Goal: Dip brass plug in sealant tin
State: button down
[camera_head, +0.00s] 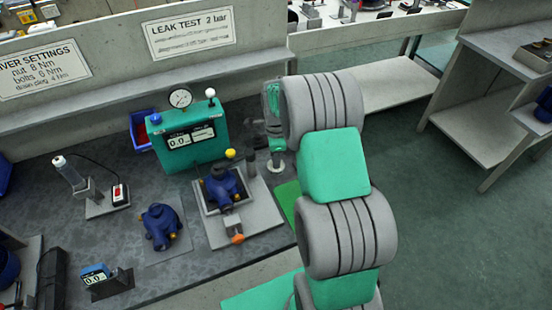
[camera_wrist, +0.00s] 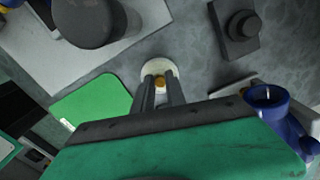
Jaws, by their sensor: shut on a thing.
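My gripper (camera_wrist: 160,88) points down at a round, pale sealant tin (camera_wrist: 149,70) in the wrist view. Its two dark fingers are shut on the brass plug (camera_wrist: 160,82), a small golden piece showing between the fingertips. The plug overlaps the tin's pale opening in this view; I cannot tell whether it touches the sealant. In the head view my gripper (camera_head: 276,150) is partly hidden behind my arm, right over the tin (camera_head: 277,170) on the bench. The plug cannot be made out there.
A green mat (camera_wrist: 90,105) lies beside the tin. A fixture plate (camera_head: 262,216) holding a blue pump (camera_head: 222,186) stands left of it in the head view, with a green leak tester (camera_head: 190,138) behind. A grey block with a black knob (camera_wrist: 243,25) is nearby.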

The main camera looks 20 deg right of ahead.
jog(key=shift+r+p, duration=2.25)
jog(key=shift+r, duration=1.25)
